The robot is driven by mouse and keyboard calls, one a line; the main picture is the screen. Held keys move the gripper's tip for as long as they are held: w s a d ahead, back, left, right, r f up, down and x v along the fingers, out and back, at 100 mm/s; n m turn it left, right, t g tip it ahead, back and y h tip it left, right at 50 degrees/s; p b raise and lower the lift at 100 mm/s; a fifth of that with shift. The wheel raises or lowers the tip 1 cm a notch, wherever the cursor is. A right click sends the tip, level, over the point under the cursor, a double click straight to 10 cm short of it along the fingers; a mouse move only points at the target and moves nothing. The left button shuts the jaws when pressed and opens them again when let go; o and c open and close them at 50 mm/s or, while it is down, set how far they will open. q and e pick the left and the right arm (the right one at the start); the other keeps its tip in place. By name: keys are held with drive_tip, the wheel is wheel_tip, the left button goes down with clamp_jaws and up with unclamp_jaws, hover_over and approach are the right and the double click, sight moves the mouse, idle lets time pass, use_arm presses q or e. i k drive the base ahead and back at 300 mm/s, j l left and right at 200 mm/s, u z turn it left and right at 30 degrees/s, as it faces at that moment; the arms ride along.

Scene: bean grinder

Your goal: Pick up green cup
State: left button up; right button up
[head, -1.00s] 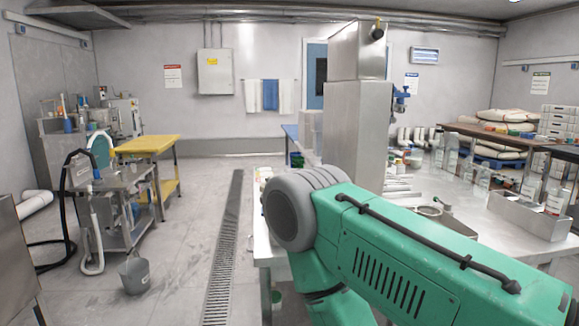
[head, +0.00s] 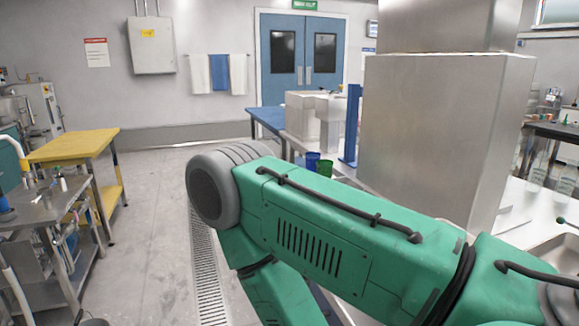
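The small green cup (head: 325,168) stands on the bench, just right of a blue cup (head: 312,160), past the upper edge of my green arm. The cup's lower part is partly hidden by what is in front of it. My green arm, coming in from the right, fills the lower middle and right of the head view. Neither gripper shows in this view.
A large metal housing (head: 440,130) rises right of the cups. White boxes (head: 312,115) and a blue upright (head: 351,125) stand behind them. A yellow table (head: 75,146) and a metal cart (head: 45,205) are at left. The floor between is clear, with a drain grate (head: 203,260).

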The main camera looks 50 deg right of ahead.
sight(324, 166)
drive_tip(key=i+z, duration=0.25)
drive_tip(key=i, duration=0.2)
drive_tip(key=i+j+z, duration=0.3)
drive_tip(key=i, duration=0.2)
drive_tip(key=i+j+z, duration=0.25)
drive_tip(key=i, duration=0.2)
